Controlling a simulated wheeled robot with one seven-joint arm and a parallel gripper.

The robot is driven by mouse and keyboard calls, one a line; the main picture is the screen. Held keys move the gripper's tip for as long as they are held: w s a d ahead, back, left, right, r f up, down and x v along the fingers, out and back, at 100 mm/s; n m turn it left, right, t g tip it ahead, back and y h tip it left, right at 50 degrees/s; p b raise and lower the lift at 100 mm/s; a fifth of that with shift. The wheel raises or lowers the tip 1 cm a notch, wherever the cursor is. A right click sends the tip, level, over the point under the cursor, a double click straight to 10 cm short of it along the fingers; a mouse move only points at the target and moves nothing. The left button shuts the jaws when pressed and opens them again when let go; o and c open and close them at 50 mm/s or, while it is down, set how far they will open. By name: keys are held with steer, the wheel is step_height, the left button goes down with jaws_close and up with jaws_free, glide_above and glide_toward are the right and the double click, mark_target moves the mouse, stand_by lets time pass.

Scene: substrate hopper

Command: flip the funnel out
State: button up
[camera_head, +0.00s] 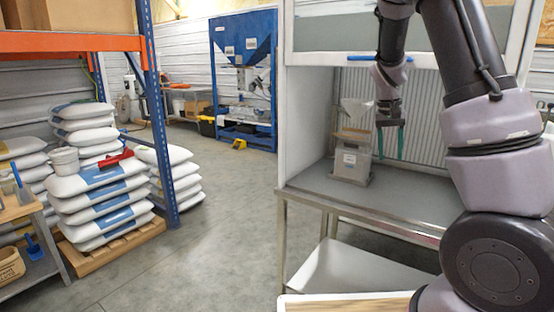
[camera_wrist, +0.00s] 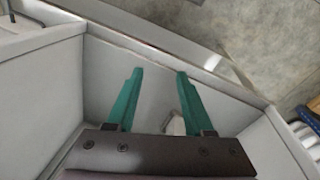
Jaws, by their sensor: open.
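A small grey metal hopper unit (camera_head: 351,163) stands on the bench inside the white hood. A pale, funnel-shaped piece (camera_head: 356,112) sits at its top; its exact tilt is too small to tell. My gripper (camera_head: 390,156), with teal fingers pointing down, is just right of the unit. In the wrist view my gripper (camera_wrist: 160,73) is open, its fingers apart over a pale surface. A small whitish piece (camera_wrist: 176,126) shows between the finger bases, and I cannot tell which part it is. Nothing is visibly held.
The grey bench top (camera_head: 412,193) is clear around the unit, with hood walls at left and back. Stacked white bags (camera_head: 100,190) and a blue rack post (camera_head: 158,120) stand left. Open floor lies between.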

steer(key=s+a+r+t+y, duration=0.2)
steer(key=s+a+r+t, duration=0.1)
steer(key=s+r, duration=0.5)
steer(key=s+a+r+t+y, duration=0.2)
steer(key=s+a+r+t, duration=0.2)
steer(key=s+r, duration=0.5)
steer(key=s+a, duration=0.2)
steer(key=s, duration=0.4)
steer(key=shift+s+a+r+m, duration=0.15)
steer(key=shift+r+m, duration=0.15)
